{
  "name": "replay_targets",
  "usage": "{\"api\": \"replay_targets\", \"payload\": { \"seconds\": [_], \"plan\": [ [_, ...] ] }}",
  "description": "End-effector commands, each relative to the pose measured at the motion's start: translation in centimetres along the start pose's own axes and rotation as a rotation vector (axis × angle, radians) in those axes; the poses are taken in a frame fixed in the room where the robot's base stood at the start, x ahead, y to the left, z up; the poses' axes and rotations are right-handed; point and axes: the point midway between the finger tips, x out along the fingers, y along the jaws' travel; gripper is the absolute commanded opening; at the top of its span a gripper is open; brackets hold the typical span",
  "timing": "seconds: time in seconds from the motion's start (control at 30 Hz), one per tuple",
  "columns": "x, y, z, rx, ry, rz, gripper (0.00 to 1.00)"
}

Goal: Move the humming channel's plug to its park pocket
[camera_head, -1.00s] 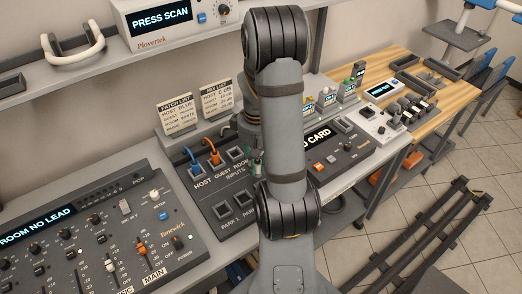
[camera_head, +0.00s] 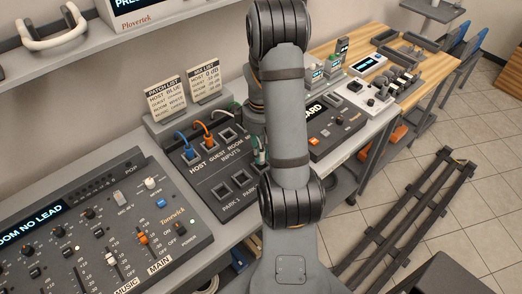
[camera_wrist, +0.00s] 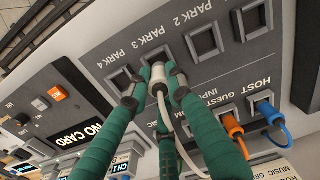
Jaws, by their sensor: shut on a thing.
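My gripper (camera_wrist: 158,82), with green fingers, is shut on a white plug (camera_wrist: 157,73) over the park row of the dark patch panel (camera_head: 206,179). The plug is by the PARK 3 pocket, which is largely covered. I cannot tell whether it is seated. Its white cable (camera_wrist: 168,118) trails between the fingers. The PARK 2 pocket (camera_wrist: 202,40) looks empty. A blue plug (camera_wrist: 263,106) is in HOST and an orange plug (camera_wrist: 232,126) is in GUEST. In the head view my arm hides most of the gripper and plug.
The mixer (camera_head: 95,235) at left shows "ROOM NO LEAD" on its display. Two list cards (camera_head: 166,98) stand behind the panel. A card unit (camera_head: 336,128) reading "NO CARD" sits right of the panel. A dark rail frame (camera_head: 410,215) lies on the floor at right.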

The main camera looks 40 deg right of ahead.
Motion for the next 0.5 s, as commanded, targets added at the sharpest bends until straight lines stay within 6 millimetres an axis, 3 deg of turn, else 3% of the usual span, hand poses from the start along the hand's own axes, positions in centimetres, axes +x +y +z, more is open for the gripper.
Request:
{"api": "replay_targets", "payload": {
  "seconds": [0.13, 0.5],
  "plan": [
    [1.45, -0.01, -0.03, 0.0, 0.001, 0.001, 0.0],
    [1.51, 0.01, -0.03, 0.0, 0.001, 0.001, 0.0]
  ]
}}
